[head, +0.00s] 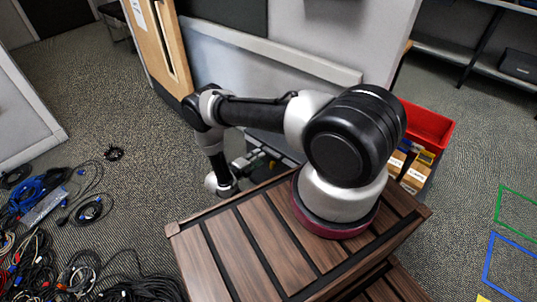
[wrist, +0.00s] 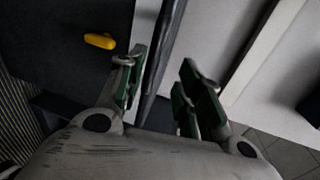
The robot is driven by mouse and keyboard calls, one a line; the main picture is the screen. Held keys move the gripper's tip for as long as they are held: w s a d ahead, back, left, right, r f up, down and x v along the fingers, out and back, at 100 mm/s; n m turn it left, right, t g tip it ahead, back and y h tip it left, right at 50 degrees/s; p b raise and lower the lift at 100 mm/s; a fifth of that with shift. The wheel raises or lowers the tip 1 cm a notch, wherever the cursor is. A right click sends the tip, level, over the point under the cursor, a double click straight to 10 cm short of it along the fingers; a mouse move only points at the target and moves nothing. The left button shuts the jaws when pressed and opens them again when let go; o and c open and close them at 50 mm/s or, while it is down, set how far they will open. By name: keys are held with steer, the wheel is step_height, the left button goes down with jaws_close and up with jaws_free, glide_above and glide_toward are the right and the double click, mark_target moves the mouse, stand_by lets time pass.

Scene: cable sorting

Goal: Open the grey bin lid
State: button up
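My gripper (wrist: 160,66) is open, with its two green-padded fingers apart in the wrist view. A thin dark upright edge (wrist: 167,50) shows between the fingers; I cannot tell whether it touches them. In the head view my gripper (head: 262,160) is low behind the wooden top, partly hidden by my arm. A large pale grey panel (head: 250,75) stands behind the arm. I cannot tell for sure which surface is the grey bin lid. A dark surface with a yellow piece (wrist: 100,41) lies left of the fingers.
A red bin (head: 428,124) with small boxes (head: 415,177) beside it stands at the right. Tangled cables (head: 60,240) cover the floor at the lower left. A wooden door (head: 165,45) stands at the back. Carpet (head: 130,185) left of my arm is free.

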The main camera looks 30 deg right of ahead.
mark_target(269, 153)
steer(key=shift+s+f+x, duration=0.1)
steer(key=shift+f+x, duration=0.05)
steer(key=shift+x, duration=1.15)
steer(key=shift+s+f+x, duration=0.1)
steer(key=shift+f+x, duration=0.1)
steer(key=shift+x, duration=1.1)
steer(key=shift+f+x, duration=0.15)
steer(key=shift+x, duration=1.1)
jaws_close()
